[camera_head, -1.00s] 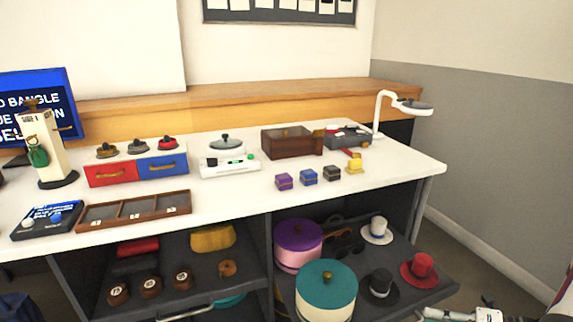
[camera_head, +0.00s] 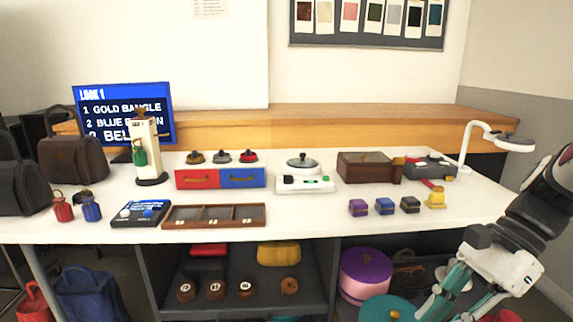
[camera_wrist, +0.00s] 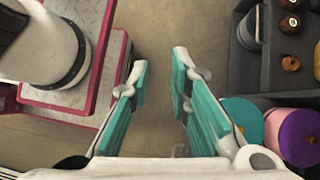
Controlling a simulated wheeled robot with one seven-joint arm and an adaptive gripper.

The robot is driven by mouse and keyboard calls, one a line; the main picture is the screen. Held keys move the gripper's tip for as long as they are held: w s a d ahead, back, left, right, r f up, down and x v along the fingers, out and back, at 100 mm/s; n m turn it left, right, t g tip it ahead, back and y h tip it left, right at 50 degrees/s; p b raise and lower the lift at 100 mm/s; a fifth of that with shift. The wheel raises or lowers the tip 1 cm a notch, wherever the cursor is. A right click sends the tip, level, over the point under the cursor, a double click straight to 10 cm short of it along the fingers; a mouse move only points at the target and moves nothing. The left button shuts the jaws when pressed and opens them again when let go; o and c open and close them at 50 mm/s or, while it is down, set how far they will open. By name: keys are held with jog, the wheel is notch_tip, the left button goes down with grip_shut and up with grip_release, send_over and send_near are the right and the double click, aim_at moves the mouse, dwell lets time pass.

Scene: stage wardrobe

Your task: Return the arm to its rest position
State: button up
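My gripper (camera_head: 432,305) is at the lower right of the head view, in front of the table's right end and below its top. In the wrist view my gripper (camera_wrist: 160,78) points down at bare floor. Its two teal-padded fingers stand apart with nothing between them. My arm comes in from the right edge of the head view and bends down to the gripper.
The white table (camera_head: 330,213) carries small boxes, trays and a lamp (camera_head: 485,140). Under it, a purple round box (camera_head: 366,272) and a teal round box (camera_head: 385,309) stand close to my gripper. Open floor (camera_wrist: 165,25) lies below the gripper.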

jog(key=s+a+r+n+t+h, duration=0.1)
jog(key=s+a+r+n+h, duration=0.2)
jog(key=s+n, duration=0.5)
jog(key=s+a+n+t+h, duration=0.15)
jog(key=s+n+h, duration=0.25)
jog(key=s+n, duration=0.4)
notch_tip(320, 180, up, 31)
jog(key=t+p, duration=0.3)
jog(key=p, duration=2.6)
jog(key=shift+w, duration=0.15)
